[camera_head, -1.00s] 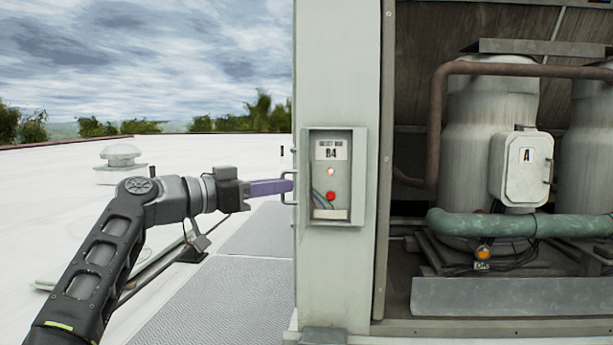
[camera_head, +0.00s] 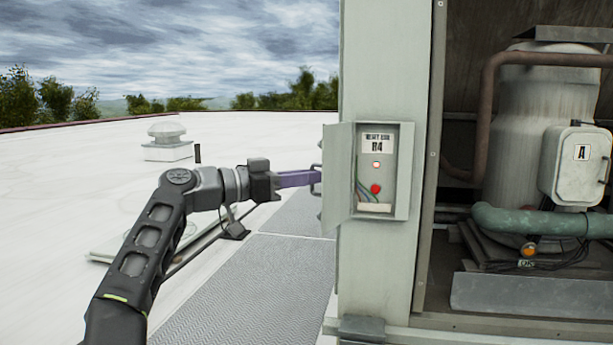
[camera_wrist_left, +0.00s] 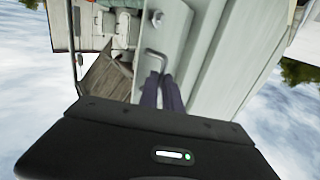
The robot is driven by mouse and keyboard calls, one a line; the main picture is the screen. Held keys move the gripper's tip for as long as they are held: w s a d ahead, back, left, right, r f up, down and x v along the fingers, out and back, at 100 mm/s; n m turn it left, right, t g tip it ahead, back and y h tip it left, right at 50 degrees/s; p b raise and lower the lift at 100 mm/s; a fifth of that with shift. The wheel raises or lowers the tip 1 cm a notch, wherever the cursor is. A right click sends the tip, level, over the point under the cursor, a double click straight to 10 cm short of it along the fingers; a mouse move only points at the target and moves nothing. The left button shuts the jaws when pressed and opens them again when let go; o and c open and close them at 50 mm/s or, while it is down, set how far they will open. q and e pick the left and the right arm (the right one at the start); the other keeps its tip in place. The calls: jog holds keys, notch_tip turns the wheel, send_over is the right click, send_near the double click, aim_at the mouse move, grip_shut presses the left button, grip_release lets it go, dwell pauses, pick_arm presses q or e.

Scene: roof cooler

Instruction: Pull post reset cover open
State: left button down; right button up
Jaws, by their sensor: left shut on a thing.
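The post reset cover (camera_head: 338,172) is a pale grey-green hinged door on the post, swung out to the left of its box. Its inner face shows in the head view. The box (camera_head: 404,170) stands open, with a B4 label, a lit red lamp (camera_head: 376,164), a red button (camera_head: 375,189) and wires inside. My left gripper (camera_head: 312,177) has purple fingers and is shut on the cover's metal handle (camera_head: 317,187). In the left wrist view the fingers (camera_wrist_left: 161,92) reach to the handle (camera_wrist_left: 152,62). My right gripper is not in view.
The post (camera_head: 378,270) carries the box. Right of it is an open bay with a tank (camera_head: 540,110), pipes and a box marked A (camera_head: 581,165). Grey walkway matting (camera_head: 262,290) and open white roof lie left, with a vent (camera_head: 168,140).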

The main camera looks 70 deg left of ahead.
pick_arm(q)
jog(key=c, duration=1.6)
grip_release()
jog(key=shift+w+a+f, duration=0.1)
jog(key=shift+w+a, duration=0.1)
jog(key=shift+a, duration=0.15)
jog(key=shift+o, duration=0.2)
jog(key=shift+s, duration=0.1)
jog(key=s, duration=0.7)
jog(key=shift+s+d, duration=0.3)
jog(key=shift+s, duration=0.05)
